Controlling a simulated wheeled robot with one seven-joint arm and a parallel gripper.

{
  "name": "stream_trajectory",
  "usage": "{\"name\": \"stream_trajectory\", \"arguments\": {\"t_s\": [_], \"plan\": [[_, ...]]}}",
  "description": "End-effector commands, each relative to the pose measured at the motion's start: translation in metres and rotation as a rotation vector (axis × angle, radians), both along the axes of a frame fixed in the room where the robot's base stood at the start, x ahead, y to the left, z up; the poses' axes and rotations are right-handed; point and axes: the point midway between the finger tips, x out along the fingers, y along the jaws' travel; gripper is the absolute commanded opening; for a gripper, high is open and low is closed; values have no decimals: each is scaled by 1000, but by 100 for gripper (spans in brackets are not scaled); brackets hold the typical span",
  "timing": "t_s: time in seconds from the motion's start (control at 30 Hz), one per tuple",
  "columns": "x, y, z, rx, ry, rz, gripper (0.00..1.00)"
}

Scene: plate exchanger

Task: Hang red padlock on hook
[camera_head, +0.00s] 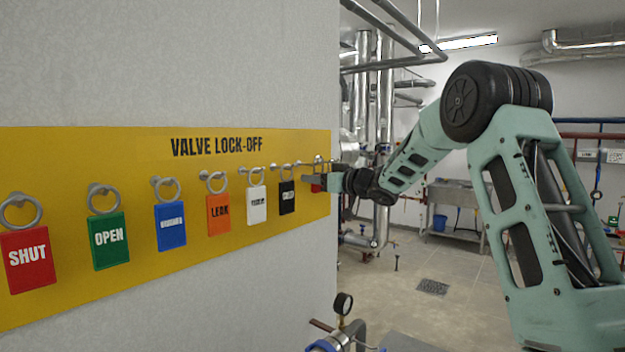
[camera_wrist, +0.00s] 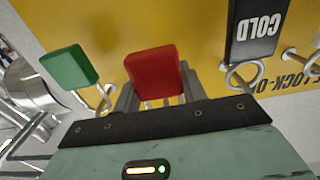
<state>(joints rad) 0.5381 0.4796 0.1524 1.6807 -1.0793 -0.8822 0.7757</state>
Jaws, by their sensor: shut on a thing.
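A red padlock (camera_wrist: 155,72) sits between the fingers of my gripper (camera_wrist: 156,92) in the wrist view, close in front of the yellow board. The gripper is shut on it. In the head view, only a small red part (camera_head: 316,188) shows beside my gripper (camera_head: 318,179), at the board's right end. Metal hooks (camera_head: 318,161) show just above there, partly covered by the gripper. I cannot tell whether the padlock touches a hook. A green padlock (camera_wrist: 68,67) is left of the red one in the wrist view, near a metal ring (camera_wrist: 105,97).
The yellow "VALVE LOCK-OFF" board (camera_head: 215,175) carries a row of ringed tags, including a red SHUT tag (camera_head: 28,262) and a black COLD tag (camera_wrist: 252,35) close right of my gripper. Pipes and a pressure gauge (camera_head: 343,304) stand below right. Floor right of the wall is partly clear.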

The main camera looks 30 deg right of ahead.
Motion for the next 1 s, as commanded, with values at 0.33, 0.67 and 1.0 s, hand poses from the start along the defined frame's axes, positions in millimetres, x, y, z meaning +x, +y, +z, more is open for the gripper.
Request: {"name": "stream_trajectory", "arguments": {"t_s": [0.33,0.67,1.0], "plan": [[-16,-6,1,-1,0,-1,17],[-31,-12,2,-1,0,-1,17],[-46,-17,3,-1,1,-1,17]]}}
